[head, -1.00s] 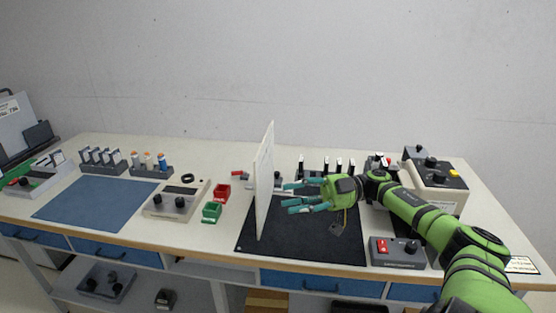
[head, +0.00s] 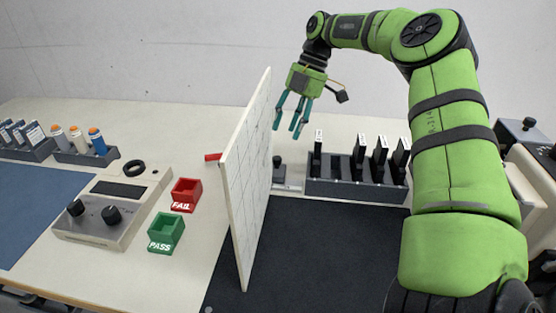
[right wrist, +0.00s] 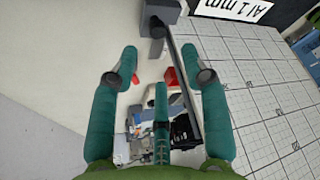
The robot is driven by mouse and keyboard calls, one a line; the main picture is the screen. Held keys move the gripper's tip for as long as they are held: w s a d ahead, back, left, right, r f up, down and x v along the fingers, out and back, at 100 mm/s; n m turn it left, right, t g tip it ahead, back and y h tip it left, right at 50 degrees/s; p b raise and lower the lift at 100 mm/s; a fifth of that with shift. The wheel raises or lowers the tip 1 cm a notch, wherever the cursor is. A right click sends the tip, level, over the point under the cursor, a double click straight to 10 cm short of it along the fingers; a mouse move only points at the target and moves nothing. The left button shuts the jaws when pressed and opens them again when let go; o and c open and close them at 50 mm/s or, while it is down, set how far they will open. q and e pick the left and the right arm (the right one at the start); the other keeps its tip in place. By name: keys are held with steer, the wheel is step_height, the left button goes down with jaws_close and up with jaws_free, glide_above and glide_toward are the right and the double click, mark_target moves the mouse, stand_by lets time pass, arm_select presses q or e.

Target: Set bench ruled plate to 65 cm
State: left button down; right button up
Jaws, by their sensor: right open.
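The ruled plate (head: 250,170) is a thin white upright board with a grid, standing by the left side of a dark mat. A short pale rail (head: 288,188) with a dark knob (head: 278,170) shows just right of its far end. My right gripper (head: 292,128) is open and empty, above the bench near the plate's far end, fingers pointing down. In the right wrist view, the gridded plate (right wrist: 265,85) lies to the right of my spread fingers (right wrist: 165,80), and a long dark bar (right wrist: 185,80) runs between them. The plate's scale reading is not visible. My left gripper is out of view.
A dark rack (head: 350,188) with upright labelled pieces stands right of the rail. Red FAIL (head: 186,195) and green PASS (head: 166,232) bins and a grey box with knobs (head: 112,210) lie left of the plate. The dark mat (head: 320,255) is clear.

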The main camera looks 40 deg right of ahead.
mark_target(278, 157)
steer(key=x, duration=0.8)
steer(key=shift+w+f, duration=0.1)
steer(key=shift+f, duration=0.35)
jaws_close()
